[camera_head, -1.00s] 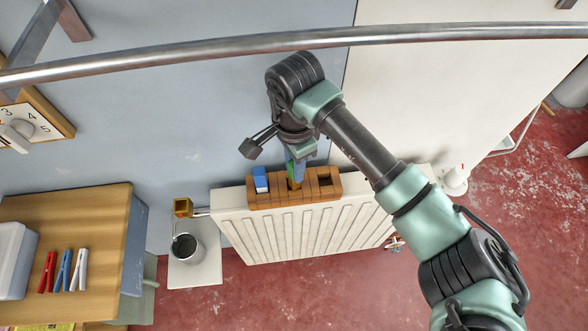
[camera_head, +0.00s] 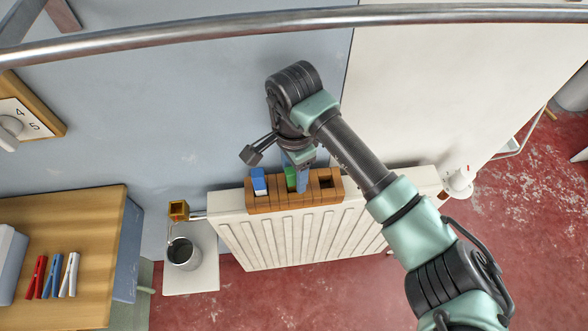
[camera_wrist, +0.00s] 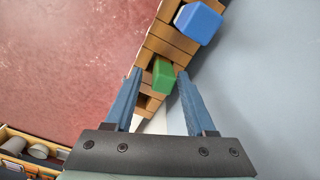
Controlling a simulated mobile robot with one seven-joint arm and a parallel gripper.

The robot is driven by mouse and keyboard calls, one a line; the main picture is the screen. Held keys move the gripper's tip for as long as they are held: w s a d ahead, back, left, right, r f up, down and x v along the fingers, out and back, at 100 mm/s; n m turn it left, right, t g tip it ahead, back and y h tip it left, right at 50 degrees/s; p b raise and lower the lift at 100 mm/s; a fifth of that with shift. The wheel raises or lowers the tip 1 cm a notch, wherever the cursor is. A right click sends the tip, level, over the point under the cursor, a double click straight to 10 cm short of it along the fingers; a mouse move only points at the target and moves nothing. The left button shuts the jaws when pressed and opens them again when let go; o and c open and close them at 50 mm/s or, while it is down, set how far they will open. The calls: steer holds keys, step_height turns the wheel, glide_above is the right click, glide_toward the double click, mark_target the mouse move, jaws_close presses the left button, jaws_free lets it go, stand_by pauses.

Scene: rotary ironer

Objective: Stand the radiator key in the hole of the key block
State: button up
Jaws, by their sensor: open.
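A wooden rack (camera_head: 262,207) with slots lies along the top of the white radiator. A blue block (camera_head: 259,183) and a green block (camera_head: 291,178) stand in it; both also show in the wrist view, blue (camera_wrist: 198,23) and green (camera_wrist: 163,76). My gripper (camera_wrist: 160,74) is open, its blue fingers on either side of the green block and apart from it. In the head view my gripper (camera_head: 298,172) is over the rack's middle. A brass-coloured square piece with a dark hollow (camera_head: 178,210) sits left of the radiator. I cannot tell which thing is the radiator key.
The radiator (camera_head: 290,240) stands against the wall. A metal cup (camera_head: 183,253) stands on a white shelf at its left. A wooden cabinet with clothespegs (camera_head: 52,275) is further left. A metal rail (camera_head: 200,35) crosses in front of the camera. The rack's right slot (camera_head: 325,182) is empty.

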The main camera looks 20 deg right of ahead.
step_height(320, 180, up, 12)
stand_by(0.5)
stand_by(0.4)
